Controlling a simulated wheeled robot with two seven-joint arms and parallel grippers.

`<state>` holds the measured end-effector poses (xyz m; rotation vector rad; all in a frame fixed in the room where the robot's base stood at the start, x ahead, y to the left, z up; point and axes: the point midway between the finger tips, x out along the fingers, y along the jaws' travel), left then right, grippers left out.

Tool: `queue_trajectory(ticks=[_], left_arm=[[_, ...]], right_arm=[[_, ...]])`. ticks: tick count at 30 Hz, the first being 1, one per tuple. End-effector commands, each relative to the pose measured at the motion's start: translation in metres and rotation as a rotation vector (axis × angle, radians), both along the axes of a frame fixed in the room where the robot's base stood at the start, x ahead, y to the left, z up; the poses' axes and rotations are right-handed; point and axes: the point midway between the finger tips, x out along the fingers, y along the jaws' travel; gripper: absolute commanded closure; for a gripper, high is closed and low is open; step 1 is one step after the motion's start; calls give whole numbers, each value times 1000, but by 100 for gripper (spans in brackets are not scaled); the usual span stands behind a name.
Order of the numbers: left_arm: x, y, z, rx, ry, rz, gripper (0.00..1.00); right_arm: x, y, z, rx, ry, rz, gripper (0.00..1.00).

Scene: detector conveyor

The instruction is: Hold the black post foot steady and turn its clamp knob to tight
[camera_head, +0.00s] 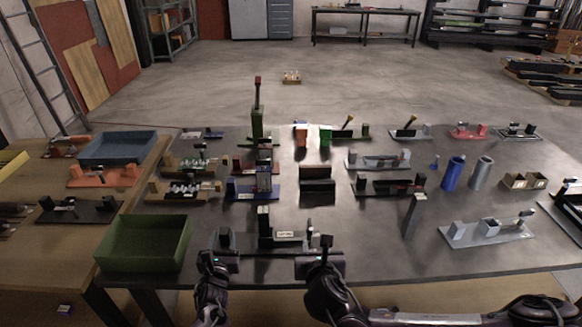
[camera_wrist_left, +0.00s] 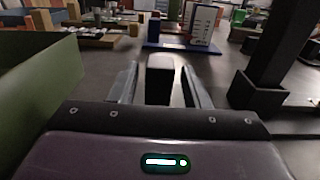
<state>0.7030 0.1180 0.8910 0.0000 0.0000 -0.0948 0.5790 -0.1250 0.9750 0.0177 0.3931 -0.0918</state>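The black post foot (camera_head: 264,238) stands at the front middle of the dark table, with a dark upright post and a pale label on its low base. In the left wrist view a tall black post on a square foot (camera_wrist_left: 257,92) rises at the right. My left gripper (camera_head: 222,246) is left of the foot and apart from it. Its fingers (camera_wrist_left: 163,85) are spread, with a dark block seen between them; I cannot tell whether they touch it. My right gripper (camera_head: 322,247) is at the foot's right end; its fingers are too small to read. I cannot make out the clamp knob clearly.
A green bin (camera_head: 145,243) stands left of my left gripper; its wall also shows in the left wrist view (camera_wrist_left: 40,85). A blue fixture (camera_head: 255,190) lies behind the foot. A grey post (camera_head: 411,216) and a grey fixture (camera_head: 487,232) are to the right.

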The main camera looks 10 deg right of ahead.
Motion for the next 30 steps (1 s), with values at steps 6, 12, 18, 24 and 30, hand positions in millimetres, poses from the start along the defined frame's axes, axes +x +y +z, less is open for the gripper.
queue_trajectory(ticks=[6,12,18,24,30], left_arm=[[0,0,0,0,0,0,48],[-2,1,-1,1,0,0,48],[-21,4,-2,2,1,0,48],[-58,6,-2,1,2,-2,48],[-96,9,-1,0,3,-2,48]], right_arm=[[0,0,0,0,0,0,68],[0,0,0,0,0,0,68],[0,0,0,0,0,0,68],[0,0,0,0,0,0,68],[0,0,0,0,0,0,68]])
